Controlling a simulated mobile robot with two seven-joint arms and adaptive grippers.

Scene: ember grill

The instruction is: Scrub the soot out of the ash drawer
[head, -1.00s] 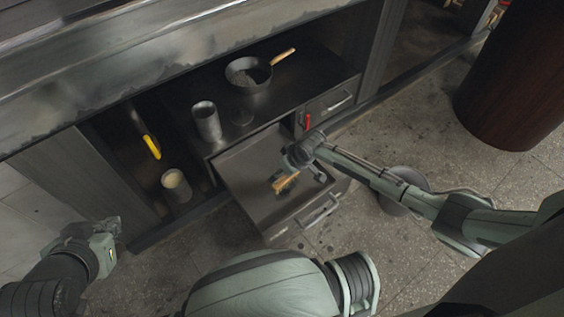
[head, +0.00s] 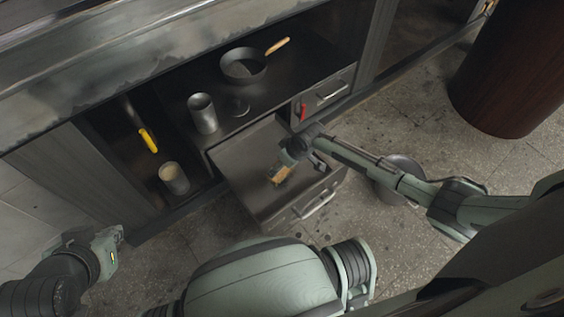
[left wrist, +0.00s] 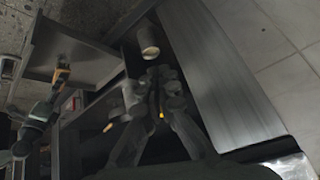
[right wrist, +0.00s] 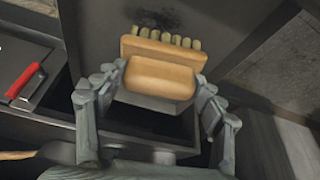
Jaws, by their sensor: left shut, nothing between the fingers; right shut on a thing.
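The ash drawer (head: 243,160) is pulled open below the grill shelf. My right gripper (head: 287,160) is inside the drawer opening, shut on a wooden scrub brush (head: 280,175). In the right wrist view the brush (right wrist: 160,76) lies crosswise between the fingers, its row of pale bristle tufts showing along the far edge. A dark soot patch (right wrist: 160,18) shows on the drawer floor just beyond the bristles. I cannot tell whether the bristles touch the floor.
A metal cup (head: 202,114) and a pan (head: 244,66) stand on the shelf behind the drawer. A pale-topped canister (head: 174,179) and a yellow-handled tool (head: 148,140) are in the left bay.

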